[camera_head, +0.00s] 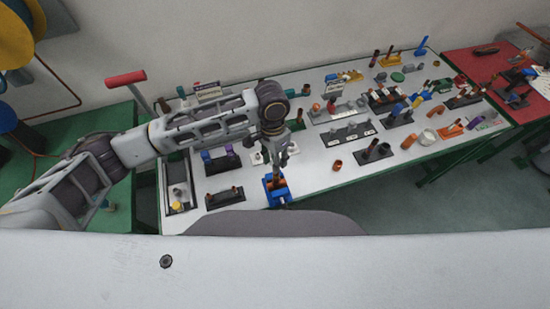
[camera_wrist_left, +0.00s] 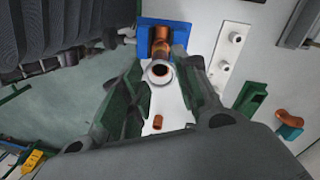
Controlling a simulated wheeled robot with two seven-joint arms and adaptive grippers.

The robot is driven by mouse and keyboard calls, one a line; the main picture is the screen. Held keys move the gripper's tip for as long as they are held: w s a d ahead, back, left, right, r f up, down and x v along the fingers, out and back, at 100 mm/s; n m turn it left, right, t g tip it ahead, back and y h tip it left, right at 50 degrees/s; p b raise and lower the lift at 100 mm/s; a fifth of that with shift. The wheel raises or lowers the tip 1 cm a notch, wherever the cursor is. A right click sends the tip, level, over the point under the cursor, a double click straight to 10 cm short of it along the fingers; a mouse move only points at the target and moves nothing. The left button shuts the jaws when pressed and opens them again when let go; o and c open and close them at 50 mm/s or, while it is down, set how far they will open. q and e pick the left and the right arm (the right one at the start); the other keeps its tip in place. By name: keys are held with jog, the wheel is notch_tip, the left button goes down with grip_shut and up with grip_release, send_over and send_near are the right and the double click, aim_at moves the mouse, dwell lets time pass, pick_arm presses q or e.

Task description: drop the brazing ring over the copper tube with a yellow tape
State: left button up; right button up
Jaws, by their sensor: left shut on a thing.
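My left gripper (camera_head: 276,160) points down over the front edge of the white table, above a blue holder (camera_head: 277,196). In the left wrist view its fingers (camera_wrist_left: 160,78) are shut on a small pale ring (camera_wrist_left: 159,73), seen nearly end-on. Just beyond the ring, a bent copper tube (camera_wrist_left: 161,42) stands in the blue holder, which also shows in that view (camera_wrist_left: 177,30). Whether the ring touches the tube I cannot tell. I cannot make out yellow tape on this tube. My right gripper is in neither view.
A white block with pegs (camera_wrist_left: 232,45) is beside the blue holder. A loose copper piece (camera_wrist_left: 157,122) shows below the ring. Bare tabletop (camera_head: 310,170) lies right of the gripper.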

pick_arm(q)
jog(key=shift+s+f, duration=0.1)
jog(key=shift+f, duration=0.95)
dwell(0.4)
jog(key=o, duration=0.7)
jog(key=shift+o, duration=0.2)
notch_tip(320, 180, up, 12)
jog(key=w, duration=0.1)
jog(key=shift+w+a, duration=0.2)
jog(key=shift+a, duration=0.05)
jog(key=shift+s+f, duration=0.1)
jog(key=shift+s, duration=0.05)
dwell(1.1)
